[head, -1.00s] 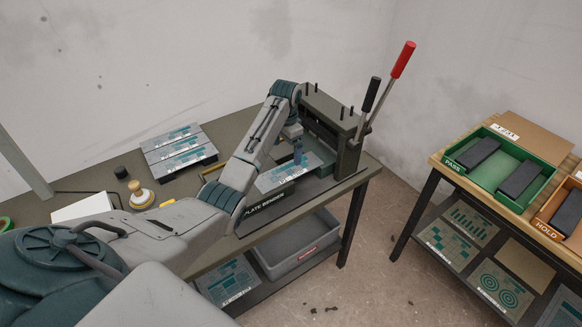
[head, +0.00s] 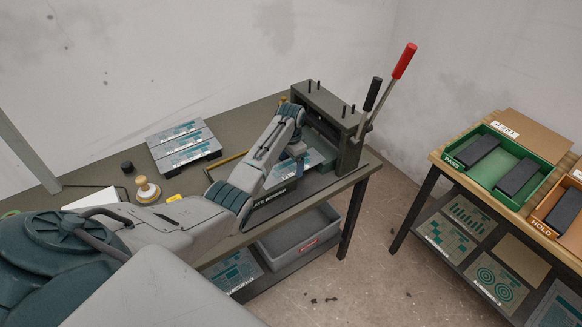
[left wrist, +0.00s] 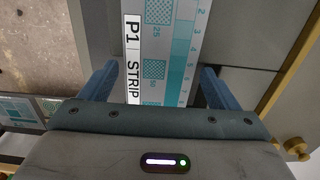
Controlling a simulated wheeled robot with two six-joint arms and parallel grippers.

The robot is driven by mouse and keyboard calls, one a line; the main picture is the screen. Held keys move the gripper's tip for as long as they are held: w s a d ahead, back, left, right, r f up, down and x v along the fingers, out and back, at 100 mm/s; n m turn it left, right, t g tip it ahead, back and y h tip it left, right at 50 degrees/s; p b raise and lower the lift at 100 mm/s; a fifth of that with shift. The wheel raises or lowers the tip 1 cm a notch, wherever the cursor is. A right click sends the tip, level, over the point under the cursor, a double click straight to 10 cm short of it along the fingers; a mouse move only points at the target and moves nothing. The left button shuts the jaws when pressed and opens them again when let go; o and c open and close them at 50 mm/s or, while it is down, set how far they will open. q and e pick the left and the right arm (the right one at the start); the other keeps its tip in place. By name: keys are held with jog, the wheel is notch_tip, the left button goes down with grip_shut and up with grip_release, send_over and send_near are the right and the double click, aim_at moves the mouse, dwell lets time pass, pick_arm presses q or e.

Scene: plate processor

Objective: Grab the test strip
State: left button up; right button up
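The test strip (left wrist: 160,50), a pale sheet with teal patterns and a "P1 STRIP" label, runs between my left gripper's fingers in the left wrist view. In the head view the strip (head: 314,160) lies on the front of the plate bender (head: 345,120), partly hidden by my left arm. My left gripper (head: 300,166) is low over the strip. Its two blue fingers are apart, one on each side of the strip, with gaps showing in the left wrist view (left wrist: 155,88). My right gripper is not in view.
The bender's red-tipped lever (head: 404,60) and black-tipped lever (head: 372,94) rise at its right. Several patterned plates (head: 183,145) lie on a rack at the back left. A stamp-like tool (head: 146,190) stands nearer. A green tray (head: 535,192) is on the right table.

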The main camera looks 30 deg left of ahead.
pick_arm(q)
jog(key=c, duration=0.6)
jog(key=shift+r, duration=0.1)
jog(key=shift+c, duration=0.2)
